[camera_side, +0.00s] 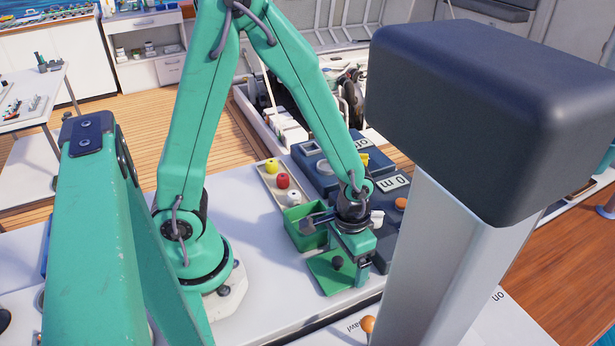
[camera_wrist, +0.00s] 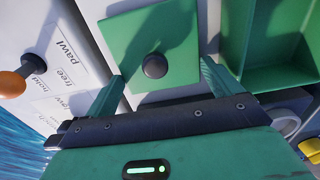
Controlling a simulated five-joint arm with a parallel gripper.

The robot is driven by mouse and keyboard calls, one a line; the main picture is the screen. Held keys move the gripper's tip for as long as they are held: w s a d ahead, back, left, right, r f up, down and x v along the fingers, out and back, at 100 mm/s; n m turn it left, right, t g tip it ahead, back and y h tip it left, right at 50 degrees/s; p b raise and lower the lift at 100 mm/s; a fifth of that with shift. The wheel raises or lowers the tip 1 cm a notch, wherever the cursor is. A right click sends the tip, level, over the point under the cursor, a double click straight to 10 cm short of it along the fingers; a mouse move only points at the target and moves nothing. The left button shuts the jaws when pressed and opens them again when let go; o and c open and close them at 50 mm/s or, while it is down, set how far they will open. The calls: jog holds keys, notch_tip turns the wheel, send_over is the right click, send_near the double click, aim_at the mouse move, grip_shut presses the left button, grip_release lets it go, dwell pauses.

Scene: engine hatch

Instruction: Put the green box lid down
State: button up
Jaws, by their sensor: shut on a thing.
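The green box lid (camera_side: 322,273) is a flat square plate with a dark round knob (camera_side: 338,262). My gripper (camera_side: 364,268) is at the lid's right side in the side view.
A pale tray (camera_side: 268,185) with yellow and red pieces stands behind the box. Dark blue panels with knobs (camera_side: 320,172) lie to the right of it. An orange knob (camera_wrist: 12,84) and printed labels are left of the lid in the wrist view. A grey post (camera_side: 450,240) blocks the right.

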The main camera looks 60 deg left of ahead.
aim_at(346, 265)
jog(key=shift+f, duration=0.3)
jog(key=o, duration=0.7)
jog(key=shift+r, duration=0.1)
notch_tip(346, 265, up, 12)
dwell(0.7)
jog(key=shift+r, duration=0.1)
dwell(0.4)
jog(key=s+a+r+t, duration=0.2)
jog(key=a+r, duration=0.2)
jog(key=r, duration=0.2)
jog(key=s+a+r+t, duration=0.3)
jog(key=a+r, duration=0.1)
jog(key=r, duration=0.2)
jog(key=shift+s+t, duration=0.3)
jog(key=shift+s, duration=0.05)
